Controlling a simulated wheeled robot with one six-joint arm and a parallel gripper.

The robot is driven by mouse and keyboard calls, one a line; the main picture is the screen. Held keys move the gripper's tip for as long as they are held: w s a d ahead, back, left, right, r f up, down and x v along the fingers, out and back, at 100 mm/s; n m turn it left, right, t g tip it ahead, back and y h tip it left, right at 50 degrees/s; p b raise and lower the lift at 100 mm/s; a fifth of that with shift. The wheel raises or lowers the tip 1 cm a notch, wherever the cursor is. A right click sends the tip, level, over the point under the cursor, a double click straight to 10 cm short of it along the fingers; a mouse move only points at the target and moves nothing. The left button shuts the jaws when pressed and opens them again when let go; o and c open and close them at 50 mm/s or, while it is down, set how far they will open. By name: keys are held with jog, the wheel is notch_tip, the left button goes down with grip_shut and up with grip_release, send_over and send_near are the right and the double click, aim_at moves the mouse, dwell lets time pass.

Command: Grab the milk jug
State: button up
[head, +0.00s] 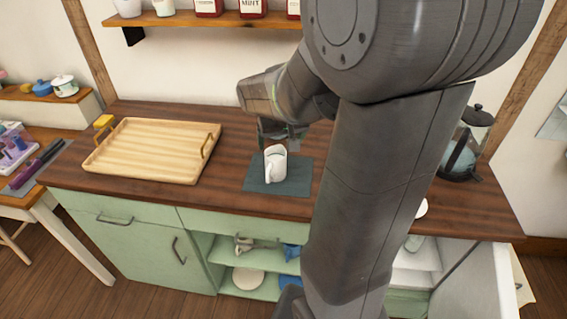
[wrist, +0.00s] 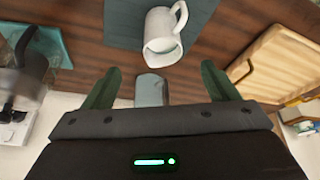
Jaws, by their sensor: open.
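The white milk jug (head: 276,164) stands on a dark teal mat (head: 290,182) on the wooden counter. In the wrist view the jug (wrist: 162,38) lies ahead of my fingertips, with its handle toward the upper right. My gripper (wrist: 155,85) is open, with its two green fingers spread wide and apart from the jug. In the head view my gripper (head: 280,130) is behind and just above the jug, partly hidden by my arm. A small grey block-like shape (wrist: 150,90) shows between the fingers; I cannot tell what it is.
A wooden tray (head: 150,150) with handles lies to the left on the counter. A glass kettle-like vessel (head: 467,145) stands at the right. A shelf with canisters (head: 215,18) runs above. Open cabinet shelves (head: 255,262) are below the counter.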

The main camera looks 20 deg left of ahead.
send_near(275, 158)
notch_tip(275, 158, down, 2)
jog(key=s, duration=0.1)
jog(key=shift+p+x, duration=0.55)
jog(key=shift+x, duration=2.2)
jog(key=c, duration=1.3)
jog(key=shift+r, duration=0.15)
